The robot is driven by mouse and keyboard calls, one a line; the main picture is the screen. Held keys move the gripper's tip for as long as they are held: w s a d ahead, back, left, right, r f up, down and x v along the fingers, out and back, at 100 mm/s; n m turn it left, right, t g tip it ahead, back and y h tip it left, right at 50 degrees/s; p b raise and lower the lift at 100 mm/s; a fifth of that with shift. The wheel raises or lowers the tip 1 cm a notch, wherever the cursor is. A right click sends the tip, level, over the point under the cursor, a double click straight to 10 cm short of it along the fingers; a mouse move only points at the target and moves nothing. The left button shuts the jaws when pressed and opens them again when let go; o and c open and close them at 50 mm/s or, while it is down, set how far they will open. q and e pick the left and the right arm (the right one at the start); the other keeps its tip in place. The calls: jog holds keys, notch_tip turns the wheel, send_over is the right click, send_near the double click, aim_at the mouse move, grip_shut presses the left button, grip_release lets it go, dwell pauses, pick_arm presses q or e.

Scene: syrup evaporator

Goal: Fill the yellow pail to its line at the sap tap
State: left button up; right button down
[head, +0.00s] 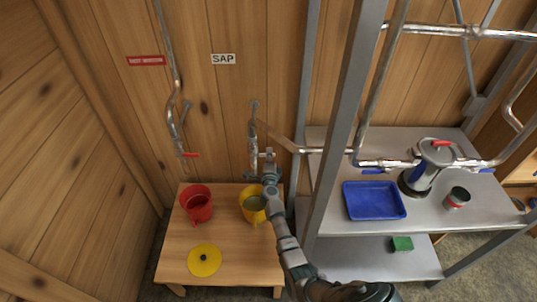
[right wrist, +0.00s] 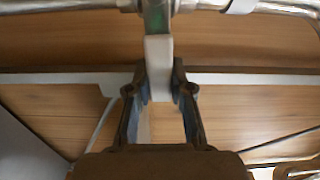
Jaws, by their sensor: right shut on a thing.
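The yellow pail (head: 247,208) stands upright on the small wooden table, below the tap under the SAP sign (head: 223,59). My right arm covers part of it, and I cannot make out its line or how full it is. The sap tap (head: 253,133) is a metal pipe coming down the wooden wall. My right gripper (head: 268,160) is at the tap, above the pail. In the right wrist view, its fingers (right wrist: 158,85) are shut on a pale grey tap lever (right wrist: 159,55) with a green patch above it. My left gripper is not in view.
A red pail (head: 196,204) and a yellow lid (head: 204,261) are on the wooden table (head: 235,270). A second tap with a red lever (head: 190,155) hangs above the red pail. A grey post (head: 345,110) and a shelf with a blue tray (head: 374,200) stand to the right.

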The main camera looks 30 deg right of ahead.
jog(key=shift+s+f+m, duration=0.15)
jog(key=shift+f+m, duration=0.15)
jog(key=shift+f, duration=0.3)
jog(key=c, duration=1)
grip_release()
jog(key=shift+r, duration=0.1)
jog(key=v, duration=1.2)
jog(key=shift+d, duration=0.1)
